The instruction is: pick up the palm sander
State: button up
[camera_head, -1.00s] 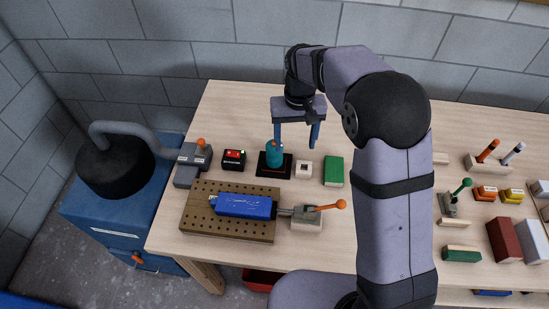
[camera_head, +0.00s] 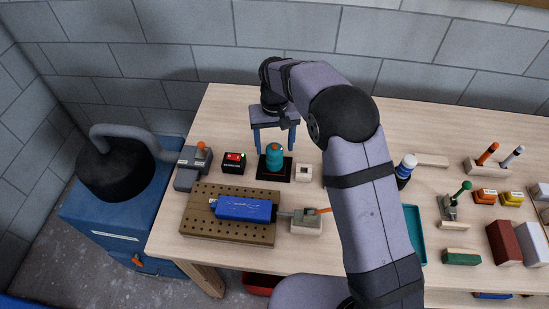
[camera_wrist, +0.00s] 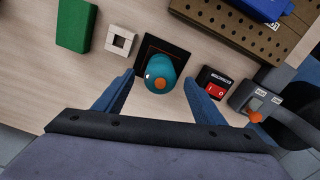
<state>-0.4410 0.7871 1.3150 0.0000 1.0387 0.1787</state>
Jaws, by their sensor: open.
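The palm sander (camera_head: 273,153) is a teal rounded body standing upright on a black square pad (camera_head: 286,174) on the bench. In the wrist view the sander (camera_wrist: 160,74) shows from above with an orange spot on top, on its black pad (camera_wrist: 151,47). My gripper (camera_head: 274,150) is open and empty, with blue fingers to the left and right of the sander. In the wrist view my gripper (camera_wrist: 165,85) has its fingertips on either side of the sander, apart from it. I cannot tell how far above the pad the fingertips are.
A red and black switch box (camera_head: 234,161) stands left of the sander, and a small white square block (camera_head: 303,173) right of it. A grey box with an orange knob (camera_head: 193,166) is farther left.

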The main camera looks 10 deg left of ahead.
jog(key=shift+f+p, duration=1.45)
jog(key=shift+f, duration=1.1)
jog(key=c, duration=1.4)
jog(key=shift+r, duration=0.1)
jog(key=shift+c, duration=0.4)
jog(key=shift+w+r+b, duration=0.1)
jog(key=shift+r+b, duration=0.2)
jog(key=shift+r, duration=0.1)
notch_tip(320, 180, up, 9)
jog(key=b, duration=0.3)
jog(key=shift+r, duration=0.1)
